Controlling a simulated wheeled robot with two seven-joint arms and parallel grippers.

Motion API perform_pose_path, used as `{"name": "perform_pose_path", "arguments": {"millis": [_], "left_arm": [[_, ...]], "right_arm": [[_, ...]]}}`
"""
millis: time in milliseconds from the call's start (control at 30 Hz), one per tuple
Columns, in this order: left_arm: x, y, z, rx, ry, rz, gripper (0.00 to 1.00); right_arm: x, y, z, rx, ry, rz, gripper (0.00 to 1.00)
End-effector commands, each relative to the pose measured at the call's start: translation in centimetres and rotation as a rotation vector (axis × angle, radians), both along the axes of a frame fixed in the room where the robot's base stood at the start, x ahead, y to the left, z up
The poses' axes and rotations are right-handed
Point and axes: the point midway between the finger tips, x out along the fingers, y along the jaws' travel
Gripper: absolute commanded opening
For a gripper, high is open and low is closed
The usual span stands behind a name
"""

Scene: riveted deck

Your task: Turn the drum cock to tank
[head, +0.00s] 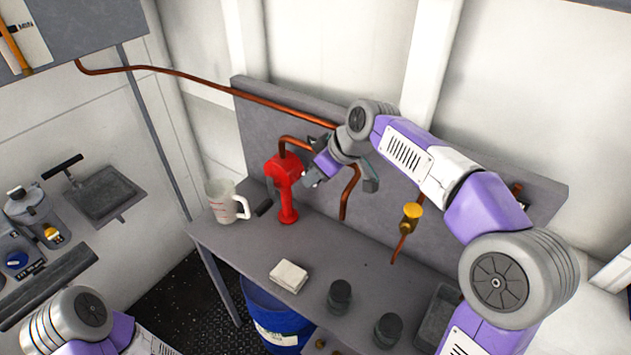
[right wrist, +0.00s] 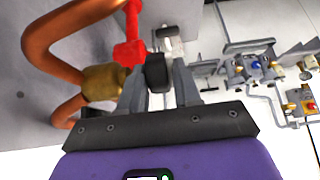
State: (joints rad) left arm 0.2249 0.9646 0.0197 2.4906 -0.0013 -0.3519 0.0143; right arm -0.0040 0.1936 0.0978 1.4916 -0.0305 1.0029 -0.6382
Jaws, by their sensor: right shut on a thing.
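A brass cock body (right wrist: 105,82) sits between copper pipe bends beside the grey panel in the right wrist view. My right gripper (right wrist: 160,88) is shut on a short black grip (right wrist: 157,72) beside it. A red part shows right next to that grip. In the head view my right gripper (head: 312,177) is just right of the red pump (head: 285,185) and hides the cock, so its setting cannot be read there. The blue drum (head: 270,315) stands under the bench. The grey tank (head: 70,35) is at the upper left. My left gripper is out of view.
The grey bench (head: 245,248) carries a measuring jug (head: 226,202), a pale block (head: 288,276), two dark jars (head: 339,296) and a grey tray (head: 440,315). A brass fitting (head: 411,215) is on the panel to the right. A copper pipe (head: 205,80) runs toward the tank.

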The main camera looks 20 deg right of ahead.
Motion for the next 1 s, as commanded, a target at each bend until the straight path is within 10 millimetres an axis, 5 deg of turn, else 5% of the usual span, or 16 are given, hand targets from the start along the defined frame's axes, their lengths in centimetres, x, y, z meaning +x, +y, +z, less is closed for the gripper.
{"name": "perform_pose_path", "arguments": {"millis": [567,600,700,1000], "left_arm": [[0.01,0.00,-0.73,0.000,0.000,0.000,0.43],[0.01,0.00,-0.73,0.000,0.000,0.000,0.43],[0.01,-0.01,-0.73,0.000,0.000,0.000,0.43],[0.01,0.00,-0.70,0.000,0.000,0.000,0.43]], "right_arm": [[-0.02,-0.08,0.11,0.021,-0.028,-0.001,0.02],[-0.02,-0.08,0.11,0.021,-0.028,-0.001,0.37],[-0.02,-0.07,0.08,0.020,-0.027,-0.001,0.52],[-0.08,-0.10,0.13,0.020,-0.026,0.000,0.53]]}}
